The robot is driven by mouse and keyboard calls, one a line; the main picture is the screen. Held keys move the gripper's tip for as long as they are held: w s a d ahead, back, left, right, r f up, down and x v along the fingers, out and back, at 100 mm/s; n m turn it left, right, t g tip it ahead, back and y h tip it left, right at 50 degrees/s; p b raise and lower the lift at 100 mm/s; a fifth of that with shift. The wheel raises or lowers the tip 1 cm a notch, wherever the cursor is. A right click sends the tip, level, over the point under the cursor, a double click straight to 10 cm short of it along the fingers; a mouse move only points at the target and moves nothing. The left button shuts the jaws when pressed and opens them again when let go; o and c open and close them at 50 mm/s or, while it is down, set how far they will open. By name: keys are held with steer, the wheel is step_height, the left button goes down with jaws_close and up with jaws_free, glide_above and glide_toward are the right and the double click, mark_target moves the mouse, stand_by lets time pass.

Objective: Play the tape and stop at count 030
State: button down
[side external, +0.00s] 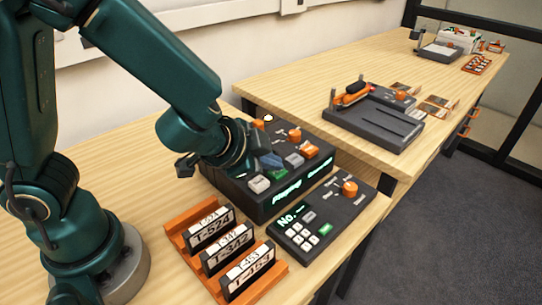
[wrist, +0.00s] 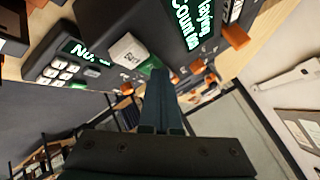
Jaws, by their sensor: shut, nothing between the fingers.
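The dark tape player (side external: 262,208) stands on the wooden bench, and its front display (side external: 287,188) glows green with "Playing". In the wrist view the display (wrist: 196,28) reads "Playing" and "Count", with the digits too unclear to read. Its top has a white key (side external: 259,184), which also shows in the wrist view (wrist: 126,50), a greyish key (side external: 294,160) and an orange key (side external: 309,151). My gripper (side external: 271,161) is shut and empty, with its fingertips just over the key row. In the wrist view the fingers (wrist: 160,76) partly hide a green key. I cannot tell whether they touch a key.
A keypad unit (side external: 318,222) with a "No." display and orange knob stands in front of the player. An orange rack (side external: 180,226) holds tapes T-524, T-342 and T-453. A dark tray device (side external: 375,125) sits on the bench behind. Bare bench lies left of the player.

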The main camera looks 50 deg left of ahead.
mark_target(271, 174)
steer(key=shift+r, duration=0.9)
steer(key=shift+r, duration=2.5)
